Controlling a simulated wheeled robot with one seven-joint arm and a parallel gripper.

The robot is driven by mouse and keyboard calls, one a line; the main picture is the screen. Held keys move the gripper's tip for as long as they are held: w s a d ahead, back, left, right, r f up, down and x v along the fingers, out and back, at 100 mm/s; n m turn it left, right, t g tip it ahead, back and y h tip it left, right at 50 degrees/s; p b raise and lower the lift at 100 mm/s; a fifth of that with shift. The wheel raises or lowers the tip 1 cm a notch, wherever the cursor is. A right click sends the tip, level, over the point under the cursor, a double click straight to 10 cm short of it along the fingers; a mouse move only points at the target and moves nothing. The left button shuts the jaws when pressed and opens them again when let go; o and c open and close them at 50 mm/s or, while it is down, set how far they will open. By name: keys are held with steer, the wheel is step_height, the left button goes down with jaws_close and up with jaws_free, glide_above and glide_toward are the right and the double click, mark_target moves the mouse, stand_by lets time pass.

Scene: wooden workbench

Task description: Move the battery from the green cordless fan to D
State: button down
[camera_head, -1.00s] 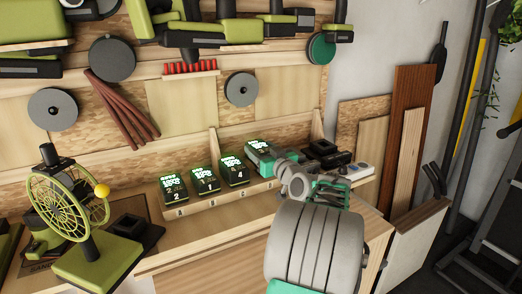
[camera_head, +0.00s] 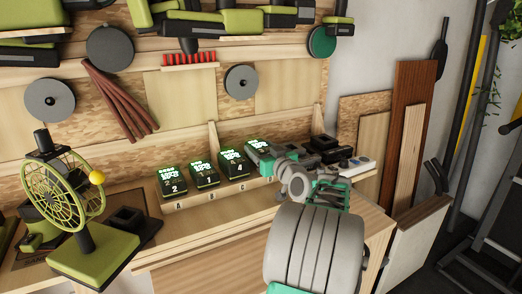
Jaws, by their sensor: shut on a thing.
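The green cordless fan (camera_head: 62,195) stands at the left, with a round cage, a yellow knob and a flat green base. Batteries with lit labels stand in a row on the wooden shelf: number 2 (camera_head: 172,184) at A, number 1 (camera_head: 204,175) at B and number 4 (camera_head: 235,163) at C. Another lit battery (camera_head: 258,148) is at the row's right end, in the place after C; the D letter is hidden by my arm. My gripper (camera_head: 268,154) is shut on this battery. My gripper and wrist cover its lower part, so I cannot tell whether it is fully seated.
Black chargers (camera_head: 325,149) and a white power strip (camera_head: 357,165) sit right of the row, close to my wrist. Green tools (camera_head: 225,22) hang above. The shelf's front ledge is clear.

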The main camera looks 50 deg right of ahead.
steer(key=shift+c, duration=1.6)
jaws_free()
steer(key=shift+f, duration=0.15)
